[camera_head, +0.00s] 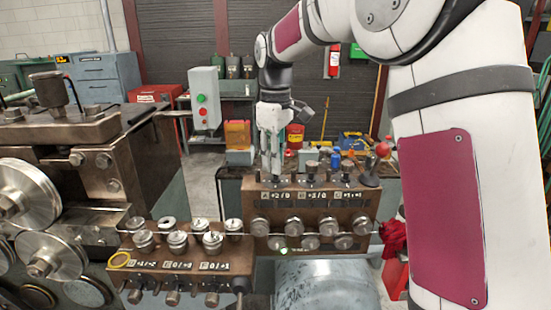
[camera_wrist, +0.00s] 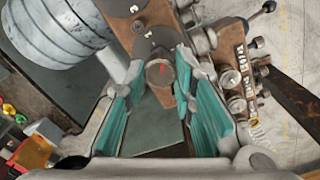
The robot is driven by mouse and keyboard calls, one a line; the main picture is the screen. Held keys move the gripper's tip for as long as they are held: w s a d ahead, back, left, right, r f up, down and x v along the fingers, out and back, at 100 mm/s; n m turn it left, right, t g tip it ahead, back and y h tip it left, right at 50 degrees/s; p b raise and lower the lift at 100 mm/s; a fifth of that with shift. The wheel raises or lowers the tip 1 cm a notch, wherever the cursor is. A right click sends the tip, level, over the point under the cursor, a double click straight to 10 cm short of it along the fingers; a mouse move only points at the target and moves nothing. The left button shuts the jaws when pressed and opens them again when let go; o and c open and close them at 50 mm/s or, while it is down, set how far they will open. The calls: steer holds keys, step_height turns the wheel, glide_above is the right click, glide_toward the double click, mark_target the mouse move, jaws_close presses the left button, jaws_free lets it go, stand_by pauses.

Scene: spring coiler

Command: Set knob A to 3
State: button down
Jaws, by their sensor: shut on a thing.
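My gripper (camera_head: 273,172) points straight down at the top of the upper brown block, over the spot labelled A. In the wrist view its two teal fingers (camera_wrist: 160,68) stand on either side of knob A (camera_wrist: 159,75), a round dark knob with a red mark on its top, and are shut on it. In the head view the fingers mostly hide knob A. The label under it (camera_head: 276,195) seems to read "A +2/0", in small letters. Knob B (camera_head: 312,168) and knob C (camera_head: 346,170) stand to its right, apart from my gripper.
A lower brown block (camera_head: 190,256) with several round rollers and labels D, E and F is in front at the left. A green light (camera_head: 283,251) glows on the front. Large metal wheels (camera_head: 30,200) fill the left side. A black-knobbed lever (camera_head: 371,168) stands right of knob C.

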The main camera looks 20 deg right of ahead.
steer(key=m, duration=1.4)
steer(key=shift+m, duration=0.3)
steer(key=m, duration=0.3)
steer(key=shift+r+m+p, duration=0.1)
steer(key=shift+m+p, duration=0.2)
steer(key=shift+p, duration=0.1)
steer(key=m, duration=0.3)
steer(key=shift+m, duration=0.4)
steer(key=m+p, duration=0.1)
steer(key=m, duration=0.5)
steer(key=c, duration=1.3)
jaws_free()
